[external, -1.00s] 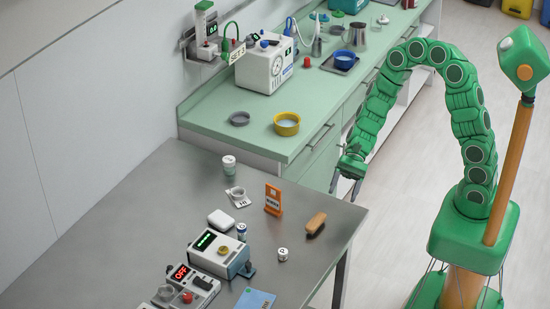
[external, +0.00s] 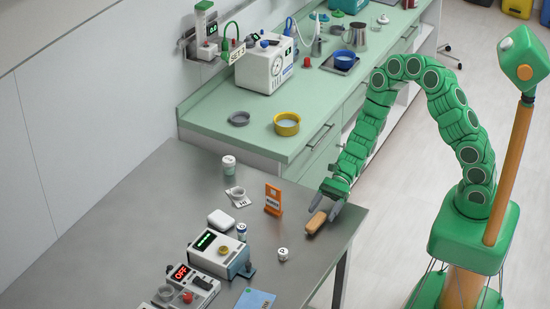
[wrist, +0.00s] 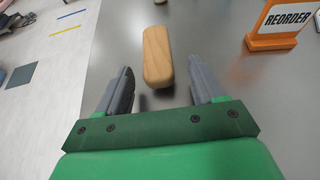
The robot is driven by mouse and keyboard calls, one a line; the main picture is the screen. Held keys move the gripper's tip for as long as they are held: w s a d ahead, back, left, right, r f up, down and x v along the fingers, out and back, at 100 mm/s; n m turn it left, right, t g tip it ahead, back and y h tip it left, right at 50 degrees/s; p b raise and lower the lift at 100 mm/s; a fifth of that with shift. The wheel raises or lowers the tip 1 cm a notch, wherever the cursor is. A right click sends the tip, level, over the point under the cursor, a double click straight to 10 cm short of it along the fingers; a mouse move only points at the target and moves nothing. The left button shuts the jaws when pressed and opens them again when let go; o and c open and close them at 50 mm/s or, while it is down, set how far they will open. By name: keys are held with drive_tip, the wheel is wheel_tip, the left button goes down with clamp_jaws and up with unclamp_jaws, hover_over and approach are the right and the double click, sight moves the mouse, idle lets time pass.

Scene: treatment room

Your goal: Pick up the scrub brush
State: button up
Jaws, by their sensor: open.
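The scrub brush (external: 316,222) has a tan wooden back and lies on the grey metal table near its right edge. In the wrist view the brush (wrist: 157,55) sits ahead of and between my two grey fingers, with its near end reaching between the fingertips. Its bristles are hidden underneath. My gripper (external: 333,207) is open and low over the table at the brush's far end. In the wrist view my gripper (wrist: 160,80) shows a gap on both sides of the brush, and I cannot tell that either finger touches it.
An orange REORDER sign (wrist: 275,30) stands beside the brush; it also shows in the external view (external: 273,200). A small white jar (external: 283,254) stands left of the brush. A device with a green display (external: 220,250) is further left. The table's right edge (external: 352,240) is close.

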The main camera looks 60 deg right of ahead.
sight(319, 217)
drive_tip(key=shift+r+x, duration=0.15)
drive_tip(key=shift+x, duration=0.95)
drive_tip(key=shift+r+x, duration=0.2)
drive_tip(key=shift+x, duration=1.7)
drive_tip(key=shift+s, duration=0.15)
drive_tip(key=c, duration=1.1)
drive_tip(key=shift+o, duration=0.2)
drive_tip(key=shift+r, duration=0.15)
